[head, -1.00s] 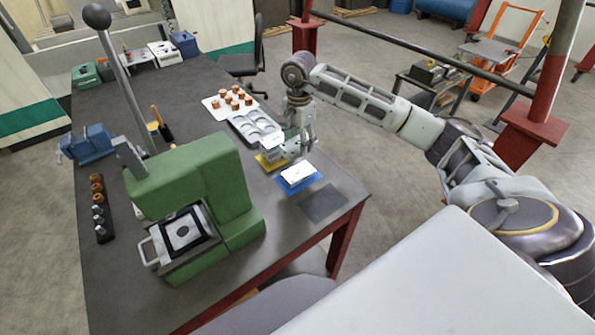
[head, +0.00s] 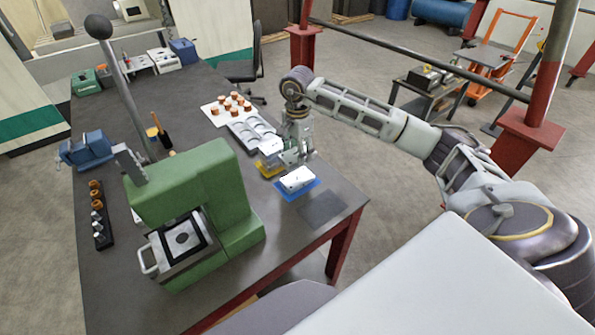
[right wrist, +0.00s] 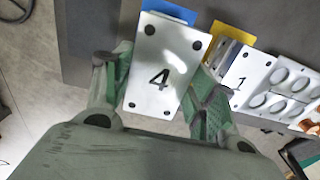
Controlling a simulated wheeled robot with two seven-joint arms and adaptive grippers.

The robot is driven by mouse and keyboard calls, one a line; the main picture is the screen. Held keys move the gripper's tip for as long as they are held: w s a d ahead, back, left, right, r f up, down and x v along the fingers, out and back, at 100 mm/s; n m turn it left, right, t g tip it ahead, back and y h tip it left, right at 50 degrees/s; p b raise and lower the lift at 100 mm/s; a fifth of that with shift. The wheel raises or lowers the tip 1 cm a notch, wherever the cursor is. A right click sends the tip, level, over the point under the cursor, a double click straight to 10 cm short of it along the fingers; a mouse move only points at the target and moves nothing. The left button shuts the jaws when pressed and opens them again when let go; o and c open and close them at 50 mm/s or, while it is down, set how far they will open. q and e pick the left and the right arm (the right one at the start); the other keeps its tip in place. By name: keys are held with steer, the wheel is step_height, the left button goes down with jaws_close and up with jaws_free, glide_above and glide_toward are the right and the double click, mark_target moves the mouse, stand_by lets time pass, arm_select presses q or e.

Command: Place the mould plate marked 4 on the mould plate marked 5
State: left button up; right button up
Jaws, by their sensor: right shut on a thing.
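The white mould plate marked 4 (right wrist: 162,60) lies between the two fingers of my right gripper (right wrist: 158,85) in the right wrist view, with its number facing up. The gripper is shut on its sides. In the head view this plate (head: 298,178) is at the blue mat (head: 296,190); I cannot tell whether it is lifted off it. My right gripper (head: 295,158) comes down at its far edge. No plate with a readable 5 shows. My left gripper is not in view.
A plate marked 1 (right wrist: 240,78) stands close beside the right finger, by a yellow mat (right wrist: 234,32). A grey tray with round hollows (head: 252,133) lies behind. The green press (head: 190,185) with its tall lever stands left. A dark square (head: 321,208) at the front is clear.

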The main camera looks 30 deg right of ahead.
steer(key=shift+f+p, duration=0.4)
steer(key=shift+f, duration=1.8)
steer(key=shift+f, duration=0.1)
steer(key=shift+f+p, duration=0.4)
steer(key=shift+f, duration=1.35)
steer(key=shift+f, duration=0.1)
steer(key=o, duration=1.4)
